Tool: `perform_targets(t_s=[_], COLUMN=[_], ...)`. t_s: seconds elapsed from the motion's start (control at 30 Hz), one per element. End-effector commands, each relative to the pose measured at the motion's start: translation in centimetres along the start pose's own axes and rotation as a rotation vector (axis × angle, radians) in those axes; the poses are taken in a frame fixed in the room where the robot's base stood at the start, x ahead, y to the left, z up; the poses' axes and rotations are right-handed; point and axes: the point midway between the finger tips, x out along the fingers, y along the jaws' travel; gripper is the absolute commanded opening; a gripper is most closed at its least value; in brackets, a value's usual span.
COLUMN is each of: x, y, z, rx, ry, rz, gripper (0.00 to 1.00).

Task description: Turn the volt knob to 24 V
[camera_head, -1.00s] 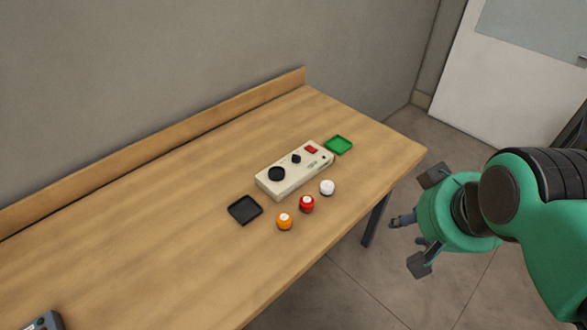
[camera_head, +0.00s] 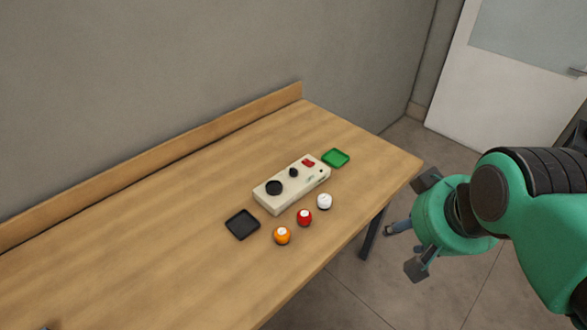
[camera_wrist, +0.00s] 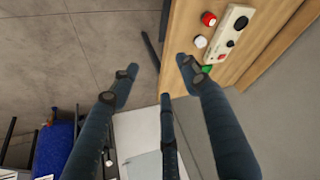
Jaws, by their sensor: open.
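The cream control box (camera_head: 291,184) lies on the wooden table. On its top are a large black knob (camera_head: 274,187), a smaller black knob (camera_head: 293,172) and a red switch (camera_head: 308,162). The markings are too small to read, so I cannot tell which knob is the volt knob or its setting. My gripper (camera_head: 402,248) is open and empty, off the table's right edge and apart from the box. In the wrist view the box (camera_wrist: 228,36) shows at the upper right, beyond my spread fingers.
A black tray (camera_head: 242,224) lies left of the box, a green tray (camera_head: 335,158) right of it. Orange (camera_head: 282,236), red (camera_head: 304,218) and white (camera_head: 324,201) round pieces stand in front. A wall borders the table's back. The table's left part is mostly clear.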

Motion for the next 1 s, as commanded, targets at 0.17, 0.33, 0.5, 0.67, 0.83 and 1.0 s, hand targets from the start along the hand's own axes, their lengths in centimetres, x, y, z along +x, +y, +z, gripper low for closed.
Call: perform_targets(t_s=[0.17, 0.33, 0.5, 0.67, 0.83, 1.0], x=[-0.5, -0.5, 0.1, 1.1, 2.8, 4.8], y=[-0.4, -1.2, -2.1, -3.1, -4.4, -5.8], z=[-3.3, -7.5, -11.8, -15.7, -19.6, -23.2], rx=[-0.048, -0.115, -0.186, -0.254, -0.325, -0.397], ry=[-0.028, -0.061, -0.097, -0.127, -0.161, -0.195], rz=[-0.008, -0.019, -0.031, -0.044, -0.059, -0.075], gripper=[0.46, 0.46, 0.46, 0.46, 0.46, 0.46])
